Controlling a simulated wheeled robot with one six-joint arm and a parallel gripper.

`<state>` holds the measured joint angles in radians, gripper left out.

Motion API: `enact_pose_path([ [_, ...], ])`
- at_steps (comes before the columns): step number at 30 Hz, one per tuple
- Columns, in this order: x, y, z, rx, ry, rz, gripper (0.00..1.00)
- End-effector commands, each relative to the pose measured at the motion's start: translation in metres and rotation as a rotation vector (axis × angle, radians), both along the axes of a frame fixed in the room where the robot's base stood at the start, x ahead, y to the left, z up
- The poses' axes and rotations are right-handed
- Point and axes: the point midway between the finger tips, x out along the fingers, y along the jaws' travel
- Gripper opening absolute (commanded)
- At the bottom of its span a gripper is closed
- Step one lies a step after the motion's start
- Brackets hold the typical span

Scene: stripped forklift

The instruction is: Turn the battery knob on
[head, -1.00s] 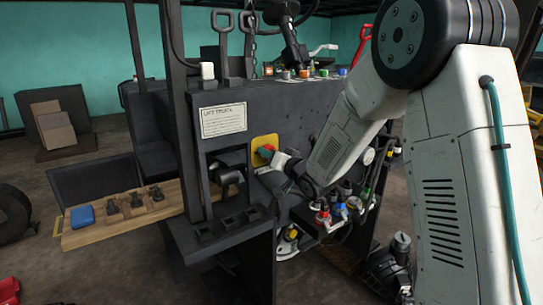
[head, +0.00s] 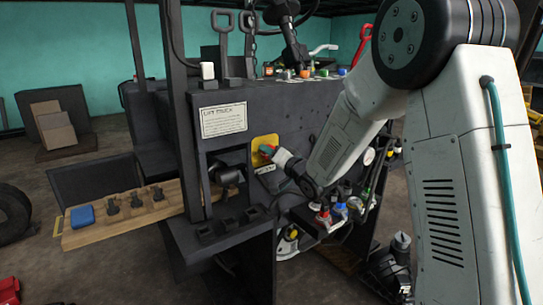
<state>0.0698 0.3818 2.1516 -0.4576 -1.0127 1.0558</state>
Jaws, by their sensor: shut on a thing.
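The battery knob is a red piece (head: 264,154) on a yellow plate (head: 258,143) on the dark side panel of the forklift (head: 285,108). My gripper (head: 269,152) comes in from the right and is at the plate, shut on the knob.
A wooden board (head: 140,212) with a blue block (head: 82,216) and several black pieces juts out at left. A black slotted ledge (head: 225,232) sits below the panel. Coloured knobs and connectors (head: 340,210) crowd the lower right, under my arm.

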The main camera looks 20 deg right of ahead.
Motion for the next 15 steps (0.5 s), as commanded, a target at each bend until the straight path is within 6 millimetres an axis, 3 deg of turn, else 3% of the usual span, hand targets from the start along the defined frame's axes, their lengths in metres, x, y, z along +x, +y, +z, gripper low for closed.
enact_pose_path([
  [2, -0.0005, -0.0005, -0.0012, 0.001, 0.003, -0.001, 0.24],
  [3, -0.0005, -0.0005, -0.0012, 0.001, 0.003, -0.001, 0.52],
  [5, -0.0005, -0.0004, -0.0011, 0.001, 0.003, -0.001, 0.69],
  [15, -0.0035, -0.0009, -0.0005, 0.000, 0.001, 0.000, 0.69],
])
